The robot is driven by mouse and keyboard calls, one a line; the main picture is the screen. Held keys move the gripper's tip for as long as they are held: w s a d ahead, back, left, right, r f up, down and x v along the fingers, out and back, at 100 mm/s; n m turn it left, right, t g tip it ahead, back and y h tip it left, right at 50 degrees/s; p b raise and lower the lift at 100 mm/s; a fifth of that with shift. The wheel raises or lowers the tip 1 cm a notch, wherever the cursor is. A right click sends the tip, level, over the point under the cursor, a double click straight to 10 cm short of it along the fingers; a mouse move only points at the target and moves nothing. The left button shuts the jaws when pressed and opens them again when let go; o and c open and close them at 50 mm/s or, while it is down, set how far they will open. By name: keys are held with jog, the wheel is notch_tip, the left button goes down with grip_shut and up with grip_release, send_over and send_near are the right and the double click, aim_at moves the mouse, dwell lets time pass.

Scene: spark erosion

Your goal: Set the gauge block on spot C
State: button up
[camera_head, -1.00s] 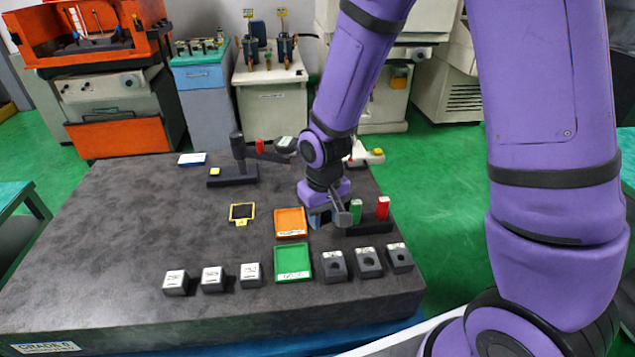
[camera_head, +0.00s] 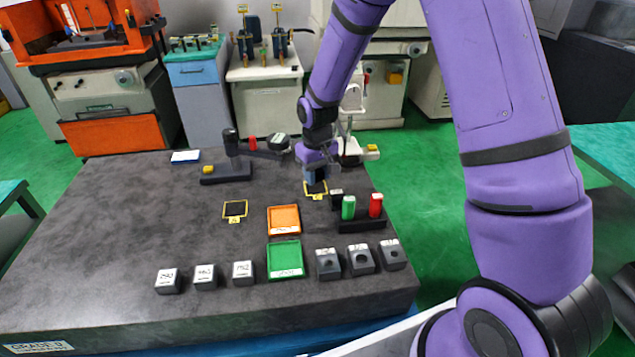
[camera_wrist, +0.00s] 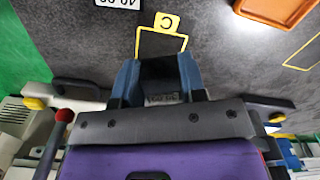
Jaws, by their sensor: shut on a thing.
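My gripper (camera_head: 317,178) is shut on a dark block, the gauge block (camera_wrist: 158,72), which shows between its blue fingers in the wrist view. A small printed label shows at the block's near end. Spot C is a yellow outline (camera_wrist: 184,44) with a yellow tag marked C, just beyond the fingers in the wrist view. In the head view spot C (camera_head: 316,195) lies right under the gripper, which partly hides it. The block covers part of the outline in the wrist view. I cannot tell whether the block touches the table.
A black rack (camera_head: 362,224) with green and red pieces stands close to the right of spot C. An orange tray (camera_head: 284,220) and a green tray (camera_head: 286,260) lie in front. Another yellow-outlined spot (camera_head: 235,209) is left. A black gauge stand (camera_head: 228,178) stands behind it.

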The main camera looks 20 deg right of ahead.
aim_at(318, 190)
jog(key=shift+w+d, duration=0.1)
jog(key=shift+w, duration=0.2)
jog(key=shift+f, duration=1.8)
jog(key=shift+f, duration=0.15)
jog(key=o, duration=1.1)
